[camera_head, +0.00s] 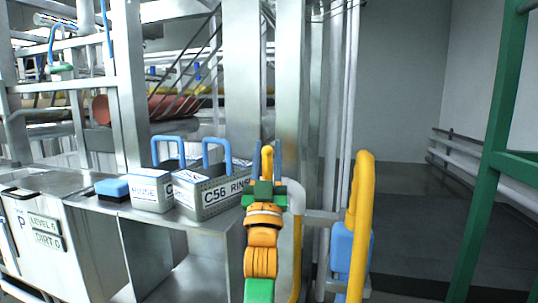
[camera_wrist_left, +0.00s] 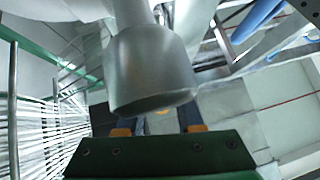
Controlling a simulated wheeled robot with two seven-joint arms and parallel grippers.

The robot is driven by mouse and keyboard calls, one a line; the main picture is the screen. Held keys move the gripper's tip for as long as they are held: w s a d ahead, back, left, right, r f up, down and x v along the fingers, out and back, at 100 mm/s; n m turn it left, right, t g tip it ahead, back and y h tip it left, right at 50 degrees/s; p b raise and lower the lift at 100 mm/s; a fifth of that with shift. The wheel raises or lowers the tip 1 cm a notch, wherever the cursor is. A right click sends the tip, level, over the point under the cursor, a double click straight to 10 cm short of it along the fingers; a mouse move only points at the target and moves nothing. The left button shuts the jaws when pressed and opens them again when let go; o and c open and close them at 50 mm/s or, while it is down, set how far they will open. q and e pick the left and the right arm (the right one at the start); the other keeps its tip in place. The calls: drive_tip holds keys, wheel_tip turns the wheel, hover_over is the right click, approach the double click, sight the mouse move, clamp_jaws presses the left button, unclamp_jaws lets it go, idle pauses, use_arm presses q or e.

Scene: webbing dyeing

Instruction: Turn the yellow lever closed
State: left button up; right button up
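A yellow upright piece (camera_head: 267,158), which looks like the end of the yellow lever, shows at my left gripper (camera_head: 267,172) in the head view. My left gripper's dark blue fingers stand apart on either side of it. In the left wrist view the fingers of my left gripper (camera_wrist_left: 160,122) are also apart, with a small yellow bit (camera_wrist_left: 163,111) between them. A large grey cylinder (camera_wrist_left: 150,65) hides most of what lies beyond. I cannot tell whether the fingers touch the yellow piece. My right gripper is not in view.
A thick yellow bent bar (camera_head: 363,200) with a blue part (camera_head: 342,250) stands to the right. Grey rinse bins (camera_head: 212,195) with blue handles and a blue block (camera_head: 112,187) sit on a metal bench at left. A green frame (camera_head: 490,180) stands far right.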

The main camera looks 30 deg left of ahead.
sight(266, 173)
use_arm(q)
drive_tip(key=shift+o, duration=1.1)
drive_tip(key=shift+f, duration=0.1)
drive_tip(key=b+v, duration=0.2)
drive_tip(key=v, duration=0.4)
drive_tip(key=shift+f, duration=0.15)
drive_tip(key=shift+s+d+f, duration=0.15)
drive_tip(key=shift+s+f, duration=0.1)
drive_tip(key=shift+s, duration=0.1)
